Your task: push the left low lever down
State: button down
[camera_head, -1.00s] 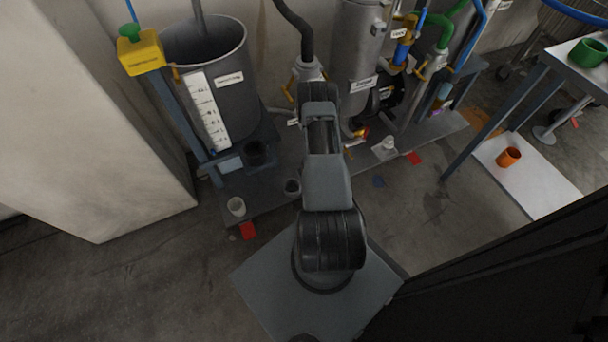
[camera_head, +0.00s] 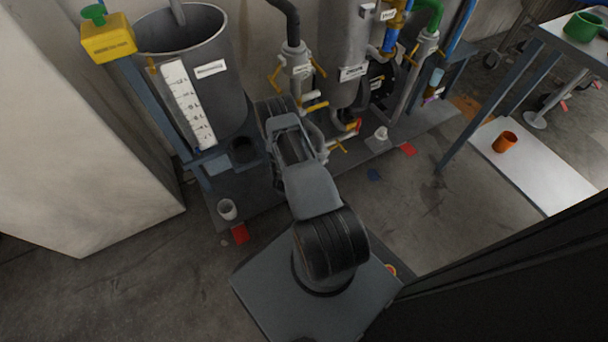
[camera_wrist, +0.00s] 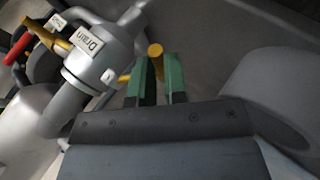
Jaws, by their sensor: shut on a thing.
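A yellow lever with a round end (camera_wrist: 155,49) shows in the wrist view beside a grey valve body. That valve body has a white label (camera_wrist: 84,46) reading "Drain". My gripper (camera_wrist: 159,75) has green fingertips, and they are shut on this yellow lever. Its end stands just past the fingertips, and the rest is partly hidden by them. In the head view my arm hides the gripper and the gripped lever. I cannot tell there how far down the lever is.
Another yellow lever (camera_wrist: 45,34) and a red handle (camera_wrist: 17,48) lie at the left of the wrist view. In the head view a large grey tank (camera_head: 207,85) stands left of my arm, and a white cup (camera_head: 227,210) stands low in front.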

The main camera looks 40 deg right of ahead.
jog(key=shift+w, duration=0.1)
dwell(0.4)
jog(key=c, duration=1.1)
grip_release()
jog(key=shift+f, duration=0.1)
jog(key=shift+c, duration=0.2)
